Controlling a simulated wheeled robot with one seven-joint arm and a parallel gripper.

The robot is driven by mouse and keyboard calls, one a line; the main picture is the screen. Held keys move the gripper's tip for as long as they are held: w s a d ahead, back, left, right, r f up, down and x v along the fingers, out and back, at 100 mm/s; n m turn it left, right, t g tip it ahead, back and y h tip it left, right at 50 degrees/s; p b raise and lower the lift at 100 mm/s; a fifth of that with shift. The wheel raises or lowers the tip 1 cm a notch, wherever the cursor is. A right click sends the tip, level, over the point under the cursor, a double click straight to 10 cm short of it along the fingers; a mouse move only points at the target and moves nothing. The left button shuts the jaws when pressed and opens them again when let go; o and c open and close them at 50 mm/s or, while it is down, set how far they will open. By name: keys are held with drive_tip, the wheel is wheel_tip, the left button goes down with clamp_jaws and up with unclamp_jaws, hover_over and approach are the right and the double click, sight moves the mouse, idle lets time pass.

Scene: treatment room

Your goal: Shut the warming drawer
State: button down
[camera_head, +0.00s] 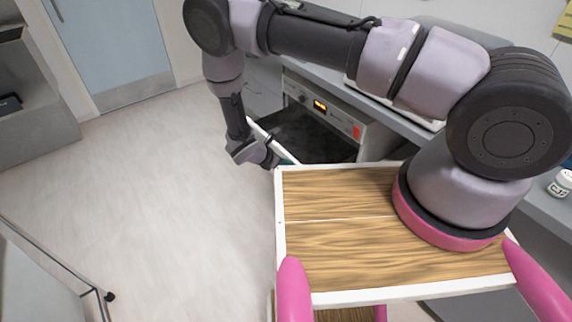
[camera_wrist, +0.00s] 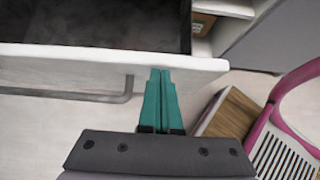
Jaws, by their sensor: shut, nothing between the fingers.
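The warming drawer (camera_head: 308,137) stands open below the counter, with a dark, empty-looking interior. Its control panel (camera_head: 322,106) with a lit orange display sits above it. In the wrist view the drawer's white front (camera_wrist: 60,62) runs across the upper part, with a grey bar handle (camera_wrist: 70,95) on its outer side. My gripper (camera_wrist: 160,73) has its green fingers together and empty. The fingertips are at the outer face of the front, right of the handle and near the panel's right end; I cannot tell whether they touch. In the head view my arm hides part of the front.
The counter (camera_head: 405,125) runs above the drawer and carries a white jar (camera_head: 561,183) at the right. Open floor (camera_head: 160,200) lies left of the drawer. A wheeled stand (camera_head: 85,285) is at lower left, and a blue door (camera_head: 110,45) is at the back.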

drive_tip(key=w+d, duration=0.7)
drive_tip(key=d, duration=0.4)
drive_tip(key=w+d, duration=0.8)
drive_tip(key=d, duration=0.3)
drive_tip(key=shift+d, duration=0.3)
drive_tip(key=shift+w+d+r, duration=0.1)
